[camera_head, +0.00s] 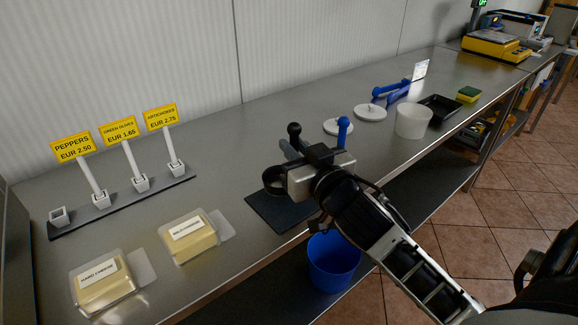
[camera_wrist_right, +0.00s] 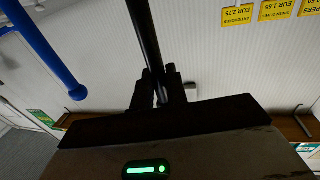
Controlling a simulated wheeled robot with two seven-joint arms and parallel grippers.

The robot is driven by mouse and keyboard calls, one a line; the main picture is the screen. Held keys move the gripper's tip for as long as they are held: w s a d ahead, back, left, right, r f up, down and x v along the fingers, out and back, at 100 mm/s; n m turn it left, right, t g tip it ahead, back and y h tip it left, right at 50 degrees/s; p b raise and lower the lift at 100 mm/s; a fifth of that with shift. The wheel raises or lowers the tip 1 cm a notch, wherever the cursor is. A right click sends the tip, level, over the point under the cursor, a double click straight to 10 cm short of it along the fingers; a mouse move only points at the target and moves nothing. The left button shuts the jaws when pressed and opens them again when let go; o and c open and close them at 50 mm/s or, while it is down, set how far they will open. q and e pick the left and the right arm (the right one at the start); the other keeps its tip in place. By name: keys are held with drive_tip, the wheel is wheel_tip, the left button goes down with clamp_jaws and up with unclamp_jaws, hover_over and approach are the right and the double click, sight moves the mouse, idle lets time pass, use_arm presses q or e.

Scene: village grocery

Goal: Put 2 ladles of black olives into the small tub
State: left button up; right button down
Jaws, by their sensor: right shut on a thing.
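My right gripper (camera_head: 291,147) is above the middle of the counter, shut on a black rod-like handle with a rounded top. In the right wrist view the black handle (camera_wrist_right: 144,35) runs up from between the fingers (camera_wrist_right: 160,88). What hangs below the handle is hidden by the gripper. A blue handle (camera_head: 343,128) stands just right of the gripper; it also shows in the right wrist view (camera_wrist_right: 45,50), apart from the fingers. A whitish empty-looking tub (camera_head: 413,121) stands on the counter to the right. I see no olives. My left gripper is not in view.
White lids (camera_head: 370,112), a blue rack-like object (camera_head: 392,92), a black tray (camera_head: 440,108) and a sponge (camera_head: 468,94) are near the tub. A dark mat (camera_head: 268,212) lies under my gripper. Cheese packs (camera_head: 190,238) and price signs (camera_head: 120,132) are left. A blue bucket (camera_head: 333,262) is below.

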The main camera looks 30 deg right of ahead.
wheel_tip(320, 180, down, 2)
drive_tip(key=shift+f+b, duration=0.2)
drive_tip(key=shift+b, duration=0.45)
drive_tip(key=shift+f+b, duration=0.3)
drive_tip(key=shift+b, duration=0.15)
drive_tip(key=shift+r, duration=0.15)
drive_tip(key=shift+f, duration=0.2)
drive_tip(key=c, duration=1.4)
unclamp_jaws()
